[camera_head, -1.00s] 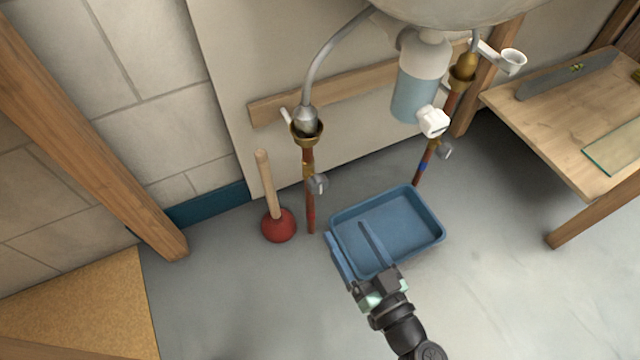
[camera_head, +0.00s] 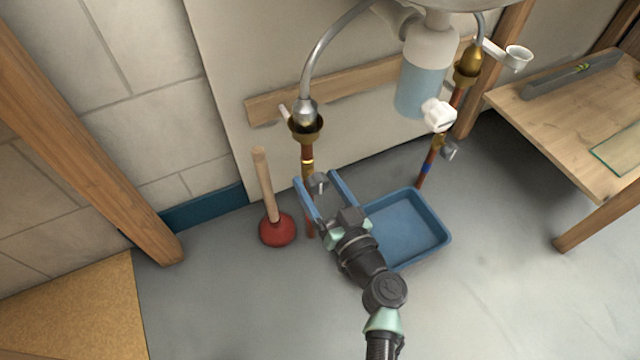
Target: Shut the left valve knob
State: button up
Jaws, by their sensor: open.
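The left valve knob (camera_head: 318,183) is a small grey knob on the left copper pipe (camera_head: 308,153), under the brass fitting. My gripper (camera_head: 318,181) is open, its two blue fingers pointing up toward the wall. In the picture one finger lies to the left of the knob and one to the right, with the knob between their tips. I cannot tell how deep the knob sits between them or whether either finger touches it. My gripper hides part of the lower pipe.
A red plunger (camera_head: 277,229) stands close left of the pipe. A blue tray (camera_head: 408,228) lies on the floor to the right, partly behind my arm. A wooden bench (camera_head: 560,105) is at the right.

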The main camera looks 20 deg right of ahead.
grip_shut()
dwell(0.3)
jog(key=shift+m, duration=0.3)
jog(key=m+b, duration=0.1)
jog(key=m, duration=0.2)
jog(key=shift+f+m, duration=0.1)
jog(key=shift+m, duration=0.3)
jog(key=m, duration=0.4)
jog(key=shift+d+m, duration=0.1)
jog(key=shift+m, duration=0.2)
jog(key=m, duration=0.5)
jog(key=shift+s, duration=0.1)
jog(key=shift+f+m+p, duration=0.1)
jog(key=shift+m+p, duration=0.6)
jog(key=shift+m, duration=1.3)
